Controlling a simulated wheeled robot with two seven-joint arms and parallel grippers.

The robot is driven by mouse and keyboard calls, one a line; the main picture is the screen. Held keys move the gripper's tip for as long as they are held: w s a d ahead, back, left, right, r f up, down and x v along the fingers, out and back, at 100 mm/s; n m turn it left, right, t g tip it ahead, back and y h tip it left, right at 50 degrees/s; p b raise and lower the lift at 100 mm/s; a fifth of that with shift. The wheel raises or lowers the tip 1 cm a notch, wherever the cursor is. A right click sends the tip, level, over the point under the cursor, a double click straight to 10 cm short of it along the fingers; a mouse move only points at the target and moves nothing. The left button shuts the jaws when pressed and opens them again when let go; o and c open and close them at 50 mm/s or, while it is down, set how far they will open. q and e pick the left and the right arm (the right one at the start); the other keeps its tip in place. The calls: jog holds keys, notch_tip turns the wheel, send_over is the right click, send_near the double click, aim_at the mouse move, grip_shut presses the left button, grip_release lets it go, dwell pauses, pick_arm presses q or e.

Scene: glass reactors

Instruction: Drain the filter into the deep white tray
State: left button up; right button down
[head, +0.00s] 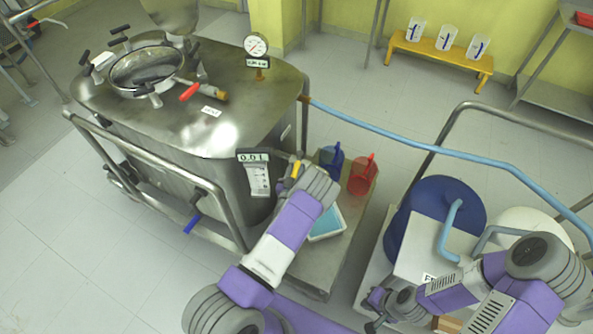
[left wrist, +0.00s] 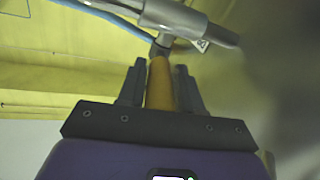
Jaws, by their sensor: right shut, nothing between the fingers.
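The large steel filter vessel (head: 150,130) stands at the left, with a reading plate (head: 254,157) on its front. A yellow valve handle (head: 296,169) sticks out at its right side, and it also shows in the left wrist view (left wrist: 160,85). My left gripper (left wrist: 160,75) has the yellow handle between its two fingers; whether they press on it I cannot tell. The white tray (head: 342,232) with a blue inside lies below and is partly hidden by my left arm. My right gripper (head: 373,311) is shut and empty at the lower right.
A blue jug (head: 331,160) and a red jug (head: 360,177) stand on the steel stand behind the tray. A blue drum (head: 450,193) and a blue hose (head: 420,141) are at the right. A blue-handled valve (head: 193,222) sits low on the vessel's near side.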

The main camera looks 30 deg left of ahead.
pick_arm(q)
jog(key=shift+o, duration=1.3)
jog(key=p+v, duration=0.1)
jog(key=v, duration=0.6)
jog(key=shift+s+p, duration=0.25)
jog(key=shift+p, duration=0.05)
jog(key=shift+c, duration=0.3)
